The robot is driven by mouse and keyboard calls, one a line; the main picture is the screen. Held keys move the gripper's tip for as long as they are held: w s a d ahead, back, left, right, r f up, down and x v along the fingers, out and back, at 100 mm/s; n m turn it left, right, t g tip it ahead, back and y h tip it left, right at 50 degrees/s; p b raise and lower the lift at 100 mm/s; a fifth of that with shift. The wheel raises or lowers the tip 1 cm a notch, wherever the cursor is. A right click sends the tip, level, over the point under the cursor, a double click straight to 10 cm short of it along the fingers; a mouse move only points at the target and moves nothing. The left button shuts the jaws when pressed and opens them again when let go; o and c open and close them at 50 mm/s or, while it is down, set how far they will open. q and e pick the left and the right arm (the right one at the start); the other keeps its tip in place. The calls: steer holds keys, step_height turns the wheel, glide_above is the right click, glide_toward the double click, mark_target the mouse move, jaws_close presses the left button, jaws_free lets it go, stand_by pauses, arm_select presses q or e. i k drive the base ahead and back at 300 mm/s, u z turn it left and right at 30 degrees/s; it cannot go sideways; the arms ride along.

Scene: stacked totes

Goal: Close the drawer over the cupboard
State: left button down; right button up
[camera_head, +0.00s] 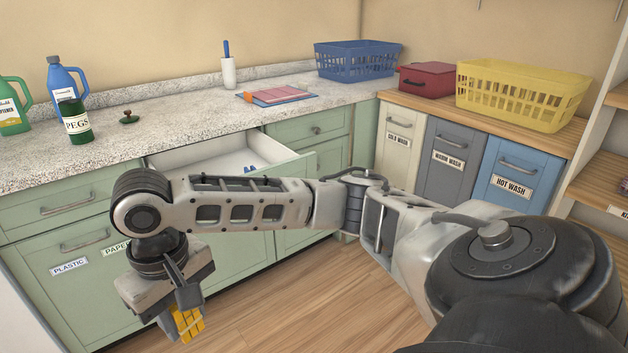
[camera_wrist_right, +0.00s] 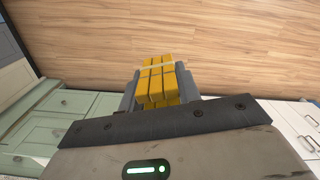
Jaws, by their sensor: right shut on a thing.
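The green drawer (camera_head: 212,160) under the speckled counter is pulled out, with its pale inside showing and a small blue thing in it. My right arm crosses in front and hides much of the drawer front. The green cupboard (camera_head: 232,262) below it is partly hidden too. My right gripper (camera_head: 183,318) hangs low, left of and in front of the open drawer. It is shut on a yellow bundle of blocks with a pale band, clear in the right wrist view (camera_wrist_right: 157,80). My left gripper is in neither view.
The counter (camera_head: 190,110) holds a blue bottle (camera_head: 65,82), a green bottle (camera_head: 12,105), a PEGS jar (camera_head: 76,125), a dark knob-like lid (camera_head: 129,117) and a blue basket (camera_head: 357,62). A yellow basket (camera_head: 522,92) stands right. The wooden floor (camera_head: 330,315) looks clear.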

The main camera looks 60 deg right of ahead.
mark_target(226, 155)
steer(key=k, duration=0.9)
steer(key=z, duration=1.2)
steer(key=i, duration=1.65)
